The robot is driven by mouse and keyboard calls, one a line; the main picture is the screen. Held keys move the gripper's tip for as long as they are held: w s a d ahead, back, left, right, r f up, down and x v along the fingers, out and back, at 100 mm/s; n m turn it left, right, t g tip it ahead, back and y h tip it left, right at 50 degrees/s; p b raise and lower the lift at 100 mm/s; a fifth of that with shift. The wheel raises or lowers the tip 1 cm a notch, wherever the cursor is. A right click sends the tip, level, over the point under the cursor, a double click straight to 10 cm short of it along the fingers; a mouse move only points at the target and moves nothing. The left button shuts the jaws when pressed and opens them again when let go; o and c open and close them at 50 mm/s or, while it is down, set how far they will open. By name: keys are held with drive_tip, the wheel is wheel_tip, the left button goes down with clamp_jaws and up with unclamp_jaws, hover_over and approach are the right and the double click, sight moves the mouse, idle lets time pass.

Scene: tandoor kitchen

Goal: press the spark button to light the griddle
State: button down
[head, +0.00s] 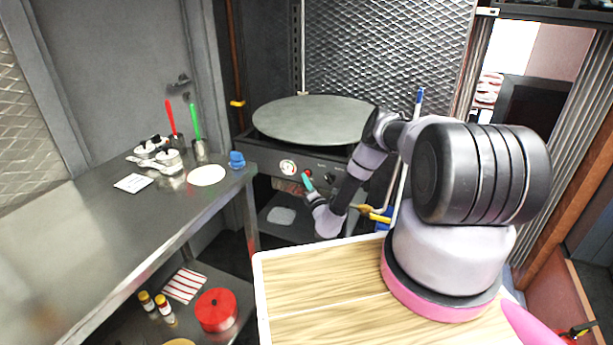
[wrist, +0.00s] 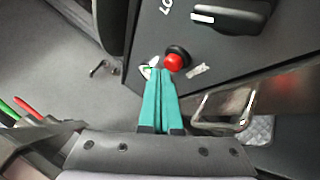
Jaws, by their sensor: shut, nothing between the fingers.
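The red spark button (wrist: 174,62) with its dark collar sits on the griddle's dark front panel in the wrist view. It also shows small in the head view (head: 308,172). My gripper (wrist: 162,72) has its teal fingers shut together, with nothing between them. The fingertips lie right at the lower left edge of the button in the wrist view; I cannot tell whether they touch it. In the head view my gripper (head: 305,178) is just below the button. The griddle (head: 312,121) has a large round grey plate on top.
A dark control knob (wrist: 232,14) is right of the button. A round gauge (head: 288,167) is left of it on the panel. A steel counter (head: 90,230) with cups, a blue item and a flatbread disc stands at left.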

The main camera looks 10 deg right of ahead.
drive_tip(key=shift+w+d, duration=0.3)
drive_tip(key=shift+w, duration=0.15)
idle(0.7)
drive_tip(key=shift+s, duration=0.15)
drive_tip(key=shift+s+a, duration=0.55)
drive_tip(key=shift+s, duration=0.1)
drive_tip(key=s+a, duration=0.1)
drive_tip(key=s, duration=0.1)
drive_tip(key=s+a, duration=0.2)
idle(0.6)
idle(0.5)
